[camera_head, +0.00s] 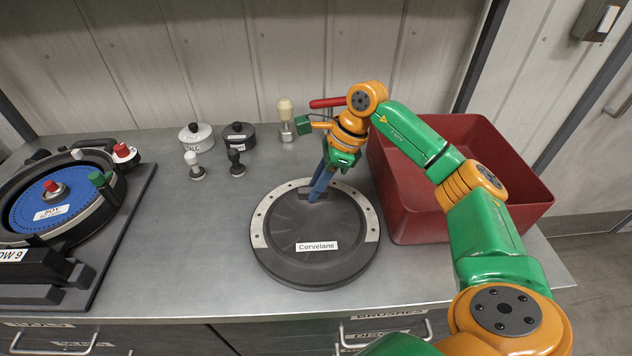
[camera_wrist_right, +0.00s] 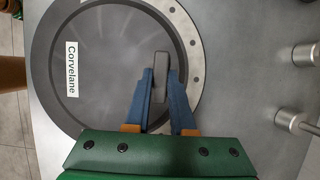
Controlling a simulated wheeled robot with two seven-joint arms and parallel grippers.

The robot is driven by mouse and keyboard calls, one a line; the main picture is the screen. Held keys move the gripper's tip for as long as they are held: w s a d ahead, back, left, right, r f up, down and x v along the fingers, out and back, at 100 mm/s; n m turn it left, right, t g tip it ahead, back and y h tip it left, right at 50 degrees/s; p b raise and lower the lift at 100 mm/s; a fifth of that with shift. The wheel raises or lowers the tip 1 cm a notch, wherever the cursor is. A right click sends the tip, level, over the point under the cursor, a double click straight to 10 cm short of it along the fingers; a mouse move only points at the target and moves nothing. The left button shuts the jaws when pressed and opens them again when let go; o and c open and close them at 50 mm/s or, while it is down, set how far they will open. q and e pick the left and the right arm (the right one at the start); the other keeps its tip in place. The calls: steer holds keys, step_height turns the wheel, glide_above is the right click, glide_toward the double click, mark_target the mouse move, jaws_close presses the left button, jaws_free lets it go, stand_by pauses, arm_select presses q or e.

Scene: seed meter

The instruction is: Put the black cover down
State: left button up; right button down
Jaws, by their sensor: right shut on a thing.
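The black cover (camera_head: 290,258) is a round dark disc with a light grey arc band and a "Corvelane" label. It lies flat at the table's front middle, or just above it; I cannot tell which. My right gripper (camera_head: 314,196) reaches down to the cover's far side. In the right wrist view, its blue fingers (camera_wrist_right: 160,88) are shut on the cover's raised grey handle. The cover (camera_wrist_right: 110,75) fills much of that view. My left gripper is not in view.
A red bin (camera_head: 470,205) stands right of the cover. A seed meter with a blue disc (camera_head: 40,212) sits on a dark base at left. White (camera_head: 196,138) and black (camera_head: 239,136) lidded pots and several small knobbed tools stand behind. The grey table (camera_head: 190,240) is clear left of the cover.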

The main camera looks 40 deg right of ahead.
steer(key=c, duration=0.8)
jaws_free()
steer(key=shift+o, duration=0.2)
steer(key=v, duration=1.2)
steer(key=shift+a+r, duration=0.1)
